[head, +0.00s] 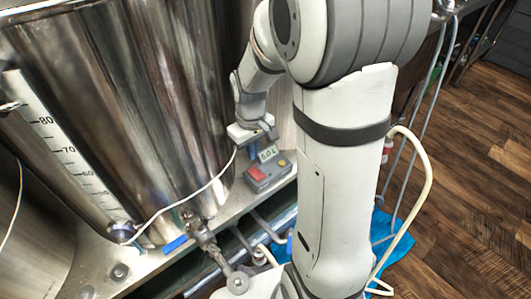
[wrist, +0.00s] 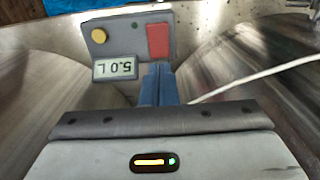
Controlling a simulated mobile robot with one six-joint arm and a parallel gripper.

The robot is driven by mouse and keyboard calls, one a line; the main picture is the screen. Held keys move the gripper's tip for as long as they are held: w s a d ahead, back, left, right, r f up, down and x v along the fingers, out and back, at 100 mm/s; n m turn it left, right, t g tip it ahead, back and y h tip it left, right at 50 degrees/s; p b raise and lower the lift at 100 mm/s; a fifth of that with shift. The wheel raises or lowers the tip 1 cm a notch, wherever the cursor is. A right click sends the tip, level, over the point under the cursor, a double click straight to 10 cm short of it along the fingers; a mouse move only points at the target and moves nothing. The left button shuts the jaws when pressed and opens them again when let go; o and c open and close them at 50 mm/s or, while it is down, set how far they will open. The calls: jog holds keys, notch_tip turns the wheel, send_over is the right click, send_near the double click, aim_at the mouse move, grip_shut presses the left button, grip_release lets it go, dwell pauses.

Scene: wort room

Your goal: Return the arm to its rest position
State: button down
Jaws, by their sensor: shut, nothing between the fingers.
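My arm (head: 335,185) rises at the centre right of the head view and reaches over toward the steel tank. My gripper (head: 252,152) points down just beside a small grey control box (head: 269,173). In the wrist view its blue fingers (wrist: 158,70) are together with nothing between them.
A large steel tank (head: 150,100) with a level scale (head: 60,150) fills the left. A blue-handled valve (head: 176,243) sits at its base. A white cable (head: 185,200) runs across the front. A pale hose (head: 425,190) hangs at right. Open wooden floor (head: 470,190) lies beyond.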

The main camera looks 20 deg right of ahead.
dwell(0.3)
jog(key=shift+s+r, duration=0.2)
jog(key=shift+r, duration=0.15)
jog(key=s+a+r+m+t, duration=0.1)
jog(key=s+r+m, duration=0.2)
jog(key=s+r, duration=0.4)
jog(key=s, duration=0.6)
jog(key=shift+a+m, duration=0.2)
jog(key=shift+m, duration=0.1)
